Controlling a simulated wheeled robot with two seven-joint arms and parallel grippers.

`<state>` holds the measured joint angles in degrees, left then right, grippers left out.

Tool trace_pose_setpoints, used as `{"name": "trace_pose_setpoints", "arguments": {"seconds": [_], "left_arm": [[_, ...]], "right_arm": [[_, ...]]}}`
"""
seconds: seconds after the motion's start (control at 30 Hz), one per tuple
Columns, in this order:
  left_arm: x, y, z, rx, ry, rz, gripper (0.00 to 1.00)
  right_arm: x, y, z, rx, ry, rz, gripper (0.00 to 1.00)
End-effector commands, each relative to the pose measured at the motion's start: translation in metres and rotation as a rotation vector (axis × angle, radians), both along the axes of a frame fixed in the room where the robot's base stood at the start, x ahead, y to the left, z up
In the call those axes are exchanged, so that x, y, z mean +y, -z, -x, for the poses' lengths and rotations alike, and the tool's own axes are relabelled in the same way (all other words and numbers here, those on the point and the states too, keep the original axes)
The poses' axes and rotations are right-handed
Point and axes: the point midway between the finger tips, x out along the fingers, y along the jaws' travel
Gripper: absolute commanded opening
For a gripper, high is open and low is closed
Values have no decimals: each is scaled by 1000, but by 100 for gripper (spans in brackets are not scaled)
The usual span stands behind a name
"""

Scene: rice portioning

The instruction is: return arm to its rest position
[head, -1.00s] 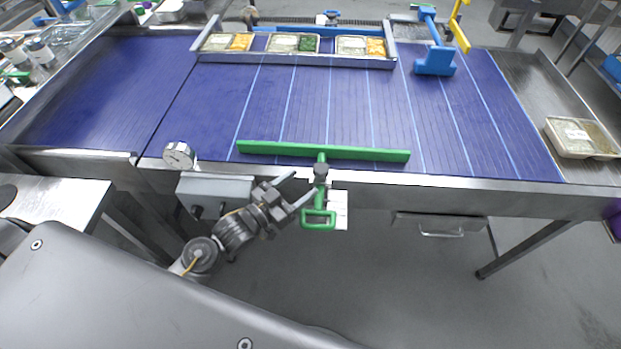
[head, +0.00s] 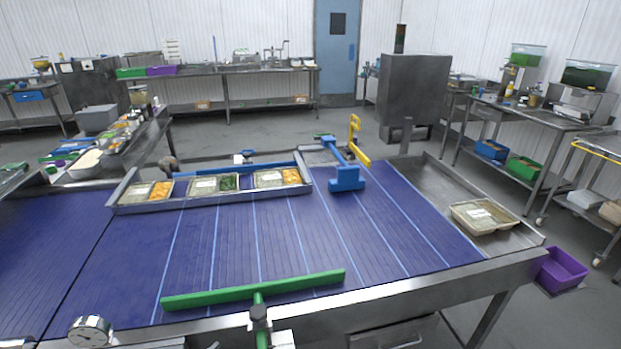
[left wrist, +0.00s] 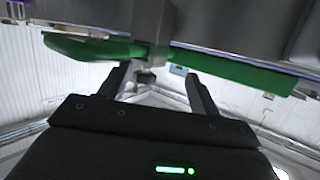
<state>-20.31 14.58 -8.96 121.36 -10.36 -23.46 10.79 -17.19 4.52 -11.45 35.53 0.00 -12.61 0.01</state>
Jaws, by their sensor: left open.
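My left gripper (left wrist: 160,84) shows in the left wrist view, its two dark fingers apart and nothing visible between them. It points at the underside of the table's front edge, where a green bar (left wrist: 215,70) crosses beyond the fingertips. In the head view this green bar (head: 255,289) lies along the front edge of the blue belt, and the left gripper is almost wholly below the picture. My right gripper is in neither view.
The blue belt table (head: 330,235) carries a metal rail with several filled food trays (head: 205,187). A blue stop (head: 347,180) stands behind. A two-part tray (head: 484,216) sits on the right end.

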Motion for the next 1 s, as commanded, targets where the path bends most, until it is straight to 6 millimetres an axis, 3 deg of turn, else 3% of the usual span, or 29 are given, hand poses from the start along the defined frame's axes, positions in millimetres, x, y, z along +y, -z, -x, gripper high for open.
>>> {"name": "trace_pose_setpoints", "arguments": {"seconds": [0.13,0.3,0.73,1.0], "left_arm": [[17,26,42,266,-103,-107,63],[33,42,90,509,-167,-184,63],[48,48,194,942,-212,-265,63],[46,124,179,973,-205,-274,63]], "right_arm": [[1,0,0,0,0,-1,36],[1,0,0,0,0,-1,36],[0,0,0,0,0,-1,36],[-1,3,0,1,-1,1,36]]}}
